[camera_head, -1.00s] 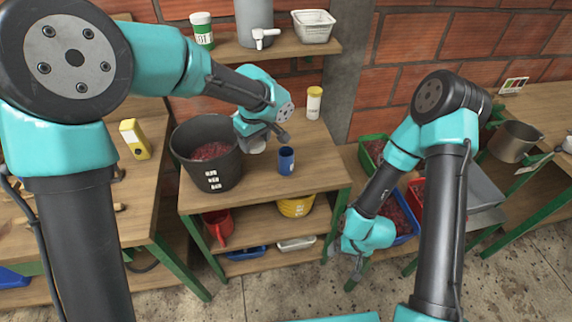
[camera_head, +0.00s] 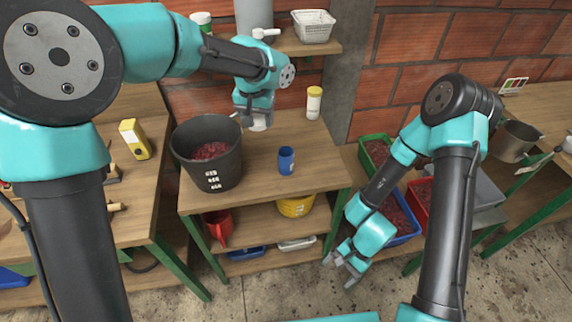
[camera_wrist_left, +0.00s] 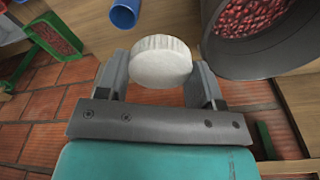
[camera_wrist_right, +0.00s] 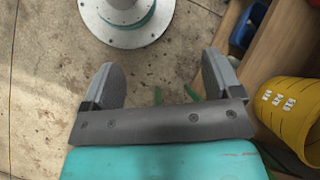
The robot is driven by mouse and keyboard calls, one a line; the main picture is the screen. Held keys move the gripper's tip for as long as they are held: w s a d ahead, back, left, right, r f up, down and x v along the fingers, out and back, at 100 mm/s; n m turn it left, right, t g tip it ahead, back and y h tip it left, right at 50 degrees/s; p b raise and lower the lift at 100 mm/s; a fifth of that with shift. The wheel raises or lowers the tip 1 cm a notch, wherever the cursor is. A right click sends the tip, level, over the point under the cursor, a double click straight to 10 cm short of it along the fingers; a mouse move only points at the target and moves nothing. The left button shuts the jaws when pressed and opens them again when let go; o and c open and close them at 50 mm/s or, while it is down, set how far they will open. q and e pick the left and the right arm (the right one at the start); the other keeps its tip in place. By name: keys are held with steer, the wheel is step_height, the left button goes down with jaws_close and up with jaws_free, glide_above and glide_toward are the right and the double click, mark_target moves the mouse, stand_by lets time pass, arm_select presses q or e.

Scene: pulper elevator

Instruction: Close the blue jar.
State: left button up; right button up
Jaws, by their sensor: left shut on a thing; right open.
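The blue jar (camera_head: 286,160) stands upright on the wooden table, with no lid on it; its open mouth also shows in the left wrist view (camera_wrist_left: 124,14). My left gripper (camera_head: 257,122) is shut on a round white lid (camera_wrist_left: 160,61), held between its two fingers above the table, behind and left of the jar. In the head view the lid shows partly below the fingers. My right gripper (camera_wrist_right: 160,82) is open and empty; in the head view it hangs low in front of the table's right side (camera_head: 343,266).
A black bucket of red cherries (camera_head: 208,155) stands left of the jar. A white jar with a yellow lid (camera_head: 314,103) stands behind it to the right. A shelf with a white basket (camera_head: 313,26) is at the back. The table around the blue jar is clear.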

steer(key=w+a+r+m+t+y, duration=0.1)
steer(key=w+a+r+m+y, duration=0.25)
steer(key=a+m, duration=0.2)
steer(key=m+t+y, duration=0.2)
steer(key=m+t, duration=1)
steer(key=t, duration=0.4)
glide_toward(291, 159)
steer(key=shift+w+a, duration=0.1)
steer(key=shift+w, duration=0.5)
arm_select(q)
steer(key=w+d+f+m, duration=0.3)
steer(key=d+f+m, duration=0.3)
steer(key=d+f, duration=0.2)
steer(key=shift+w+h, duration=0.15)
steer(key=shift+h, duration=0.15)
arm_select(e)
steer(key=shift+g, duration=0.3)
steer(key=shift+x, duration=6)
steer(key=c, duration=1.4)
arm_select(q)
steer(key=shift+f, duration=2.55)
